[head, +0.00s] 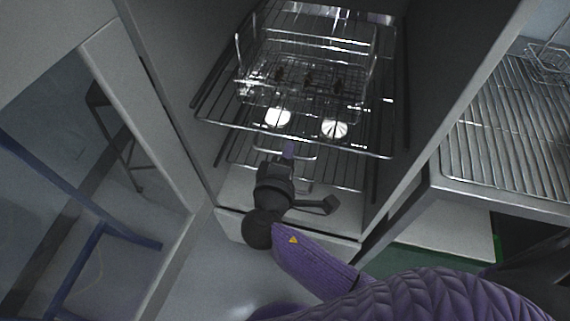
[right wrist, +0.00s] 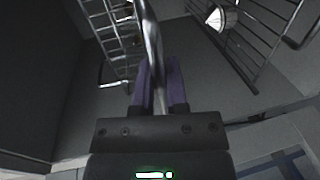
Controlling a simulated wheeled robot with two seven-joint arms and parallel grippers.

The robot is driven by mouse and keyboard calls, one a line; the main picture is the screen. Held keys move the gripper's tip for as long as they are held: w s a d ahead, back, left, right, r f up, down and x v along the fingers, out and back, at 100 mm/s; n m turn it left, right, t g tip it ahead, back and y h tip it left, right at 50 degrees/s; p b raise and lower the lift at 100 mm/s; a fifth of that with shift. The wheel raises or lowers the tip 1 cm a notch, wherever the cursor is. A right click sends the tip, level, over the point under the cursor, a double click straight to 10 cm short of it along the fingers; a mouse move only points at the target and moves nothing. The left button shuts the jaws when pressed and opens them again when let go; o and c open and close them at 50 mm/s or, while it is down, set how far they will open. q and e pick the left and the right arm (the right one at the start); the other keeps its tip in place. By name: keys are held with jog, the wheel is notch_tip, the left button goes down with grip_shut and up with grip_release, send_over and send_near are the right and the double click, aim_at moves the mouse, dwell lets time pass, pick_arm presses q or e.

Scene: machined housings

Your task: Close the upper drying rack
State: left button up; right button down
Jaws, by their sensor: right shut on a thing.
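The upper drying rack (head: 215,121), a wire shelf, sits in the tall open cabinet and carries a wire basket (head: 350,95). My right gripper (head: 289,150) is at the front of the racks, near the middle. In the right wrist view, my right gripper (right wrist: 158,88) is shut on a shiny metal bar (right wrist: 152,45) between its purple fingers. The bar appears to be the rack's front wire; the head view is too small to confirm which wire. A lower wire rack (head: 335,181) shows beneath. My left gripper is not in view.
Two white round items (head: 334,128) show through the wires. Cabinet walls stand close on both sides. A ribbed metal drainboard (head: 510,130) lies to the right, with another wire basket (head: 550,62). A blue frame (head: 100,245) stands at left.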

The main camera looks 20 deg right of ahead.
aim_at(294, 136)
jog(key=x, duration=0.5)
jog(key=shift+w+d+r+b, duration=0.3)
jog(key=shift+r+b, duration=0.05)
jog(key=shift+b, duration=0.05)
jog(key=shift+w+d, duration=0.15)
jog(key=shift+w, duration=0.1)
jog(key=shift+r, duration=0.15)
jog(key=c, duration=0.7)
grip_release()
jog(key=shift+w+d, duration=0.15)
jog(key=shift+w, duration=0.05)
jog(key=shift+s, duration=0.1)
jog(key=p+v, duration=0.1)
jog(key=v, duration=0.9)
jog(key=shift+p, duration=0.4)
